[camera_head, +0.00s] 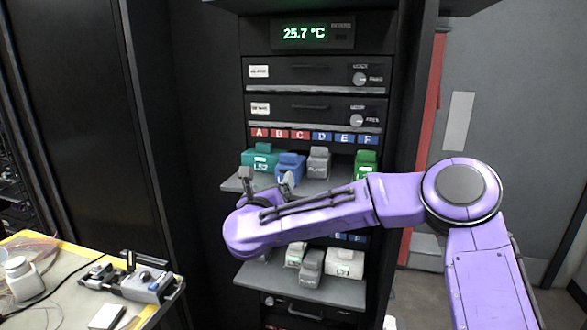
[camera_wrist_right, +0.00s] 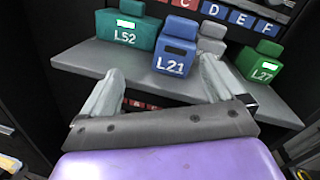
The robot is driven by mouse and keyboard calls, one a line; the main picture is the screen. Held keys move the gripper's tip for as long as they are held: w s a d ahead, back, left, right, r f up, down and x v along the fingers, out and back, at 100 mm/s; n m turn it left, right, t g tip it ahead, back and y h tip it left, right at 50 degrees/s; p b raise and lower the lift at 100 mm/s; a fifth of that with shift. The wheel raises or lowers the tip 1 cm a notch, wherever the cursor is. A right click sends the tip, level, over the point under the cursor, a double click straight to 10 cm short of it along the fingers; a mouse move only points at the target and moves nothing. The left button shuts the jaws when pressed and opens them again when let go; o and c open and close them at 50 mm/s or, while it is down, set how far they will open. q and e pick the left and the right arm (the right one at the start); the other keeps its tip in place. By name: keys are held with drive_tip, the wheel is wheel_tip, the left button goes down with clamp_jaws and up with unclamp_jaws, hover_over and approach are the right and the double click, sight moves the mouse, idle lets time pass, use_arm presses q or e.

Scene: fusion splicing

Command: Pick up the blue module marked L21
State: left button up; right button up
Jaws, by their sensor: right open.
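The blue module marked L21 (camera_wrist_right: 176,50) stands upright on the upper grey shelf in the right wrist view. It also shows in the head view (camera_head: 291,163), partly hidden behind my right gripper. My right gripper (camera_head: 267,179) is open and empty in front of the shelf. In the right wrist view its two fingers (camera_wrist_right: 161,80) point toward the module, one on each side of it in the picture. The fingers appear short of the module, with a gap. My left gripper is not in view.
A teal module marked L52 (camera_wrist_right: 126,30) stands left of the blue one. A grey module (camera_wrist_right: 211,38) and a green module marked L27 (camera_wrist_right: 261,61) stand to its right. A lower shelf (camera_head: 268,273) holds several light modules. A workbench (camera_head: 62,273) is at the left.

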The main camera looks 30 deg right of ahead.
sight(289, 164)
drive_tip(key=d+m, duration=0.1)
drive_tip(key=m, duration=0.1)
drive_tip(key=m+g+h, duration=0.1)
drive_tip(key=m, duration=0.1)
drive_tip(key=w+d+r+m, duration=0.1)
drive_tip(key=m, duration=0.1)
drive_tip(key=shift+d+g, duration=0.35)
drive_tip(key=shift+g, duration=0.05)
drive_tip(key=shift+h, duration=0.3)
drive_tip(key=p+x, duration=0.5)
drive_tip(key=x, duration=0.4)
drive_tip(key=shift+d+r, duration=0.15)
drive_tip(key=shift+r, duration=0.05)
drive_tip(key=shift+w+d+f, duration=0.1)
drive_tip(key=shift+w+d, duration=0.2)
drive_tip(key=shift+d, duration=0.1)
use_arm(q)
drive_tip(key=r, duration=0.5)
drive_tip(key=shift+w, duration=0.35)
use_arm(e)
drive_tip(key=shift+a, duration=0.1)
drive_tip(key=c, duration=1.2)
